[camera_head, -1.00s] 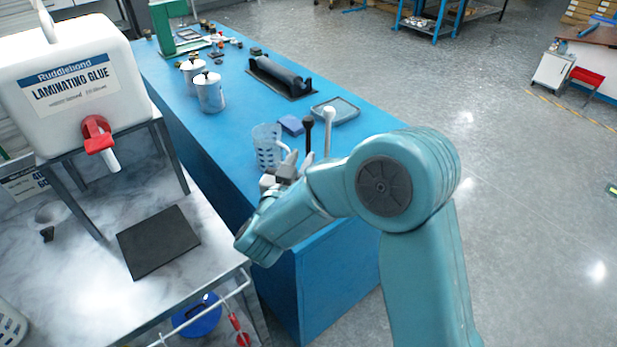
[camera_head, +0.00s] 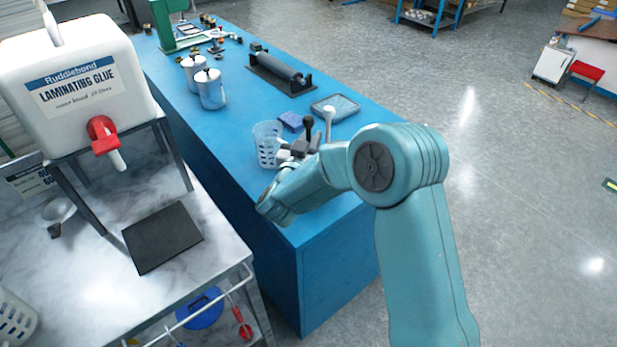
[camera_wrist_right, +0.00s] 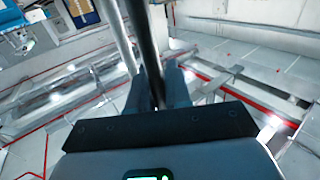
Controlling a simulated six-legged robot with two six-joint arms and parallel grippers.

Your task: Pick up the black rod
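The black rod (camera_head: 308,125) stands upright near the front end of the blue table, with a dark knob on top. A white rod (camera_head: 328,123) stands just right of it. My right gripper (camera_head: 302,147) is at the black rod's lower part. In the right wrist view, the black rod (camera_wrist_right: 143,38) runs between the two dark fingers (camera_wrist_right: 158,88); little or no gap shows, so I cannot tell whether they grip it. The white rod (camera_wrist_right: 117,32) shows as a pale shaft just left, outside the fingers. My left gripper is out of view.
A clear perforated cup (camera_head: 267,146) stands just left of my gripper. A small blue block (camera_head: 291,121) and a dark tray (camera_head: 335,107) lie behind. A roller on a stand (camera_head: 281,75) and metal canisters (camera_head: 210,90) stand farther back. A glue tank (camera_head: 75,80) is left.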

